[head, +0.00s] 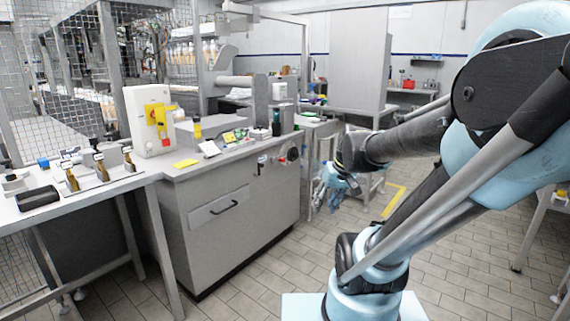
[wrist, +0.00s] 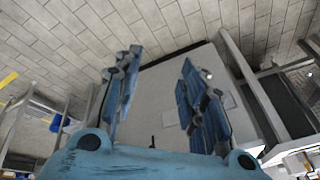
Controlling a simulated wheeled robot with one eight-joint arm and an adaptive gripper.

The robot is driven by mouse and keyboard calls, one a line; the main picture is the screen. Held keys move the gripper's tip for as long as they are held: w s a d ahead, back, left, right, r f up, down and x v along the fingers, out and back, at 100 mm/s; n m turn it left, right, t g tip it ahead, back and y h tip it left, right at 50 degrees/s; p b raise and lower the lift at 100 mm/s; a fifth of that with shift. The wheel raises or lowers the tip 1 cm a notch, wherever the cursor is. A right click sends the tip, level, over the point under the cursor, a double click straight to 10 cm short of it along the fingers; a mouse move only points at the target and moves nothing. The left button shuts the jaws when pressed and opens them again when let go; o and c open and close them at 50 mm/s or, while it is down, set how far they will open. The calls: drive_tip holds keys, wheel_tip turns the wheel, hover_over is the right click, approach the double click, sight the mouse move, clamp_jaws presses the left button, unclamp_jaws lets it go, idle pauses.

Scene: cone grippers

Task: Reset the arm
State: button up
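My gripper (wrist: 160,62) shows in the wrist view as two blue-and-black fingers standing well apart. Nothing is between them; a grey cabinet and tiled floor show through the gap. In the head view my gripper (head: 337,185) hangs at the end of my arm, right of the middle, in front of the aisle past the cabinet's right end. It looks clear of the cabinet there. My arm reaches in from the right side of the picture. The fingertips are small in the head view.
A grey cabinet (head: 232,208) carries a white box with a yellow part (head: 152,122) and small items. A table (head: 100,185) at left holds metal holders and a black object (head: 38,198). A grey post or panel (head: 357,62) stands behind. The tiled floor (head: 260,290) in front is clear.

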drive_tip(key=s+d+f+m+h, duration=0.1)
drive_tip(key=s+d+f, duration=0.1)
drive_tip(key=s, duration=0.3)
drive_tip(key=s+d+f+m+g+h, duration=0.1)
drive_tip(key=s+d+f, duration=0.2)
drive_tip(key=s+d, duration=0.1)
drive_tip(key=shift+s+h, duration=0.4)
drive_tip(key=shift+s, duration=0.1)
